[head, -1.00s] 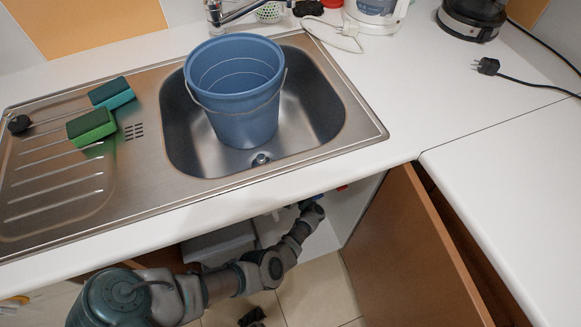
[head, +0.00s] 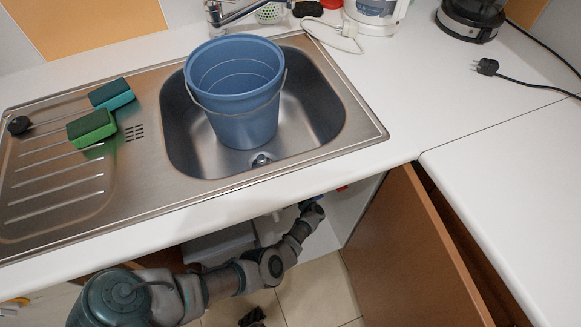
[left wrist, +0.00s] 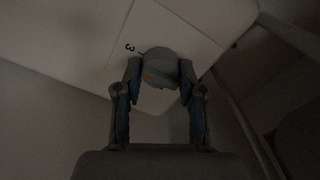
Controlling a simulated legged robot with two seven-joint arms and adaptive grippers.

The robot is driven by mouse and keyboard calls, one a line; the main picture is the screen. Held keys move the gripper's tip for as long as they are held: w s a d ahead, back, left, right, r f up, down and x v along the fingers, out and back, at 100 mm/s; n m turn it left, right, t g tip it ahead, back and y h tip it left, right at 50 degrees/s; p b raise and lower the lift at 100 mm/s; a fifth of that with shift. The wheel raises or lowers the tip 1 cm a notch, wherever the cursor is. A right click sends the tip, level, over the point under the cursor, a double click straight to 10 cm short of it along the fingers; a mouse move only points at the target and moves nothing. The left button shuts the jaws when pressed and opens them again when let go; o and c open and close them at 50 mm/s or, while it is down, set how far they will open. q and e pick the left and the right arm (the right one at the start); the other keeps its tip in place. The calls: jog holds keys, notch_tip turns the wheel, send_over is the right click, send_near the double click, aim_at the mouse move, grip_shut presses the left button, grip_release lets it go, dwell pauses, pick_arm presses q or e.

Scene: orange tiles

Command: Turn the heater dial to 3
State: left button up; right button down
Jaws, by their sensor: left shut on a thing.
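In the left wrist view, the round grey dial (left wrist: 160,62) sits on the white heater (left wrist: 85,40). A dark printed 3 shows on the heater just left of the dial, with a short line beside it. An orange patch shows on the dial's face. My left gripper (left wrist: 160,78) is shut on the dial, one finger on each side. The picture is dark, so the dial's exact pointing direction is hard to tell. My right gripper is in neither view.
The counter edge and steel sink (head: 330,110) lie above my left arm. A blue bucket (head: 240,120) stands in the sink basin, with two sponges (head: 92,127) on the drainer. An open brown cabinet door (head: 405,255) stands right of the arm.

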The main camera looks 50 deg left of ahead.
pick_arm(q)
jog(key=shift+w+d+r, duration=0.1)
jog(key=shift+w+d, duration=0.1)
jog(key=shift+w, duration=0.1)
jog(key=o, duration=0.9)
jog(key=shift+o, duration=1.2)
jog(key=shift+f, duration=0.2)
jog(key=shift+s, duration=0.1)
jog(key=v, duration=1.1)
jog(key=shift+d, duration=0.4)
jog(key=shift+s, duration=0.1)
